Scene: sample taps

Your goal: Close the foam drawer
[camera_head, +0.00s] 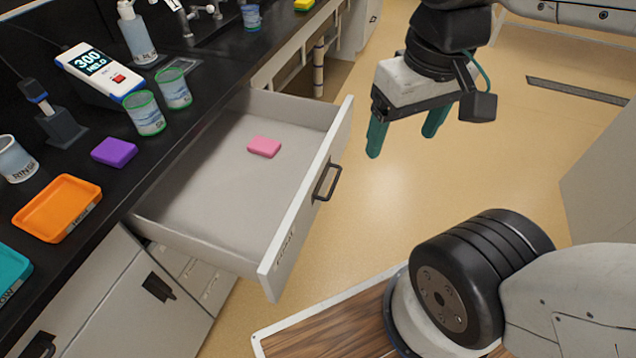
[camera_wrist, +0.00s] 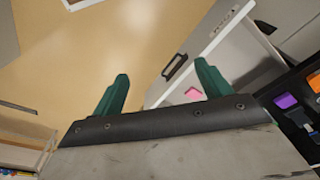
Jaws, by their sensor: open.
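The foam drawer (camera_head: 215,185) is pulled out from under the black counter. A pink foam block (camera_head: 264,147) lies inside it; the block also shows in the wrist view (camera_wrist: 194,94). The drawer's front panel has a dark handle (camera_head: 326,182), which also shows in the wrist view (camera_wrist: 175,67). The label on the front is too small to read. My gripper (camera_head: 403,139) is open and empty, with two green fingers pointing down. It is in the air over the floor, to the right of the drawer front, apart from the handle. Both fingers show in the wrist view (camera_wrist: 160,84).
The black counter (camera_head: 190,130) holds a purple block (camera_head: 114,152), an orange tray (camera_head: 57,207), a teal tray (camera_head: 10,272), cups, a bottle (camera_head: 137,37) and a digital instrument (camera_head: 98,72). The tan floor (camera_head: 480,150) right of the drawer is clear.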

